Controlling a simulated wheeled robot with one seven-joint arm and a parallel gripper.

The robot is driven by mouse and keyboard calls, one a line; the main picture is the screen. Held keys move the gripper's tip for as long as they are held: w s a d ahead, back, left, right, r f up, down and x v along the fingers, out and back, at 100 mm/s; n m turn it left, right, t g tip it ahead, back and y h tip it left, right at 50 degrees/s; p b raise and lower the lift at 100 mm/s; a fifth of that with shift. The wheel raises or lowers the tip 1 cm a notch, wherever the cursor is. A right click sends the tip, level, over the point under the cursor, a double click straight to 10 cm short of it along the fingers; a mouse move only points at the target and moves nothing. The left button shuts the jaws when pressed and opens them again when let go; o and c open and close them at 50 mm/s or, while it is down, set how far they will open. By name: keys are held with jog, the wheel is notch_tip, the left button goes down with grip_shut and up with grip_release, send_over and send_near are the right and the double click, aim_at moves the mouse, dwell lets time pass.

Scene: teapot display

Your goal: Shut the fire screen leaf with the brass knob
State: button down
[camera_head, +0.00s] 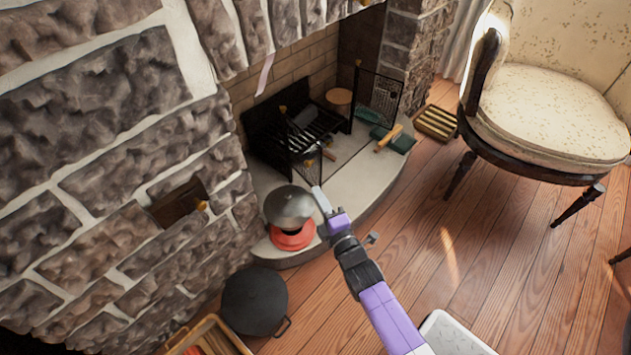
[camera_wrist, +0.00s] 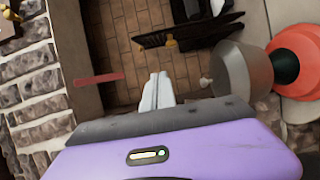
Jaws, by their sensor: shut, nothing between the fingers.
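The fire screen stands in the fireplace opening on the pale hearth. One dark mesh leaf (camera_head: 306,168) stands at the near side, just beyond my gripper (camera_head: 317,192). Another mesh leaf (camera_head: 378,96) stands swung out at the right. The fingertips point toward the leaf, a little below the knob in the picture. Contact with the leaf cannot be told.
A grey metal dome (camera_head: 289,206) on a red base (camera_head: 292,236) stands close beside my gripper on the hearth. A black pot (camera_head: 254,300) stands on the floor. A stone wall rises at the left; a chair (camera_head: 548,118) stands at the right. The wooden floor between is open.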

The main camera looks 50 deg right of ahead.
aim_at(308, 163)
jog(key=w+d+b, duration=0.1)
jog(key=w+d, duration=0.6)
jog(key=w, duration=0.1)
jog(key=shift+d, duration=0.3)
dwell(0.3)
dwell(0.4)
